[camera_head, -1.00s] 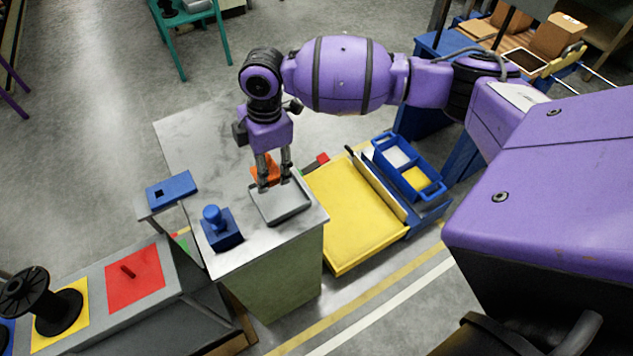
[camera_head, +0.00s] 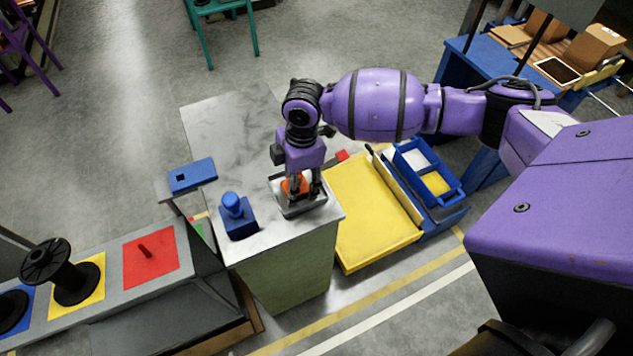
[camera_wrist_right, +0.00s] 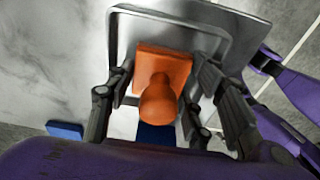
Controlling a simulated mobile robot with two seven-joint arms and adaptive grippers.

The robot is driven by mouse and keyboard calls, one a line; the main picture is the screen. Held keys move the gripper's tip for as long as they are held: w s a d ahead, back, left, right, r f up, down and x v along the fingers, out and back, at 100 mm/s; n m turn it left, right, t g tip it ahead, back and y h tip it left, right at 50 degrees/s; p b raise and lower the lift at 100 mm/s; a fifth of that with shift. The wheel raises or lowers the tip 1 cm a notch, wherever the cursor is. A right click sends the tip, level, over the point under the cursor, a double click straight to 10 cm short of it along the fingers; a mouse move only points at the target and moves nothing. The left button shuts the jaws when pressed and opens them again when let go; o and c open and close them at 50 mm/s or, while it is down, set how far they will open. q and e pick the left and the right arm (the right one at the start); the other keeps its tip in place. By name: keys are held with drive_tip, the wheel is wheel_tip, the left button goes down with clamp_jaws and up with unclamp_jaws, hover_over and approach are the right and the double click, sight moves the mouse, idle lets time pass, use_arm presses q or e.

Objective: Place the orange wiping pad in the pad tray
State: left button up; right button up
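The orange wiping pad (camera_head: 295,186), a flat block with a rounded knob, is between the fingers of my right gripper (camera_head: 304,193). The pad tray (camera_head: 304,209), grey metal with a raised rim, is on the marble-topped counter. The pad is over or inside the tray (camera_wrist_right: 226,44); whether it touches the tray floor I cannot tell. My left gripper is out of view.
A blue block with a round knob (camera_head: 236,212) stands left of the tray on the counter (camera_head: 228,131). A blue plate (camera_head: 192,176) is at the counter's left edge. A yellow platform (camera_head: 368,215) and blue two-part bin (camera_head: 420,160) are right. The counter's back is clear.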

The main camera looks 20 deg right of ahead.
drive_tip(key=shift+o, duration=0.5)
drive_tip(key=shift+r, duration=0.1)
drive_tip(key=shift+w+r, duration=0.1)
drive_tip(key=shift+r, duration=0.05)
drive_tip(key=r, duration=0.3)
drive_tip(key=d+r, duration=0.1)
drive_tip(key=r, duration=0.6)
drive_tip(key=shift+d+r, duration=0.15)
drive_tip(key=shift+r, duration=0.15)
drive_tip(key=shift+r+p, duration=0.3)
drive_tip(key=shift+r, duration=0.25)
drive_tip(key=shift+d+r, duration=0.1)
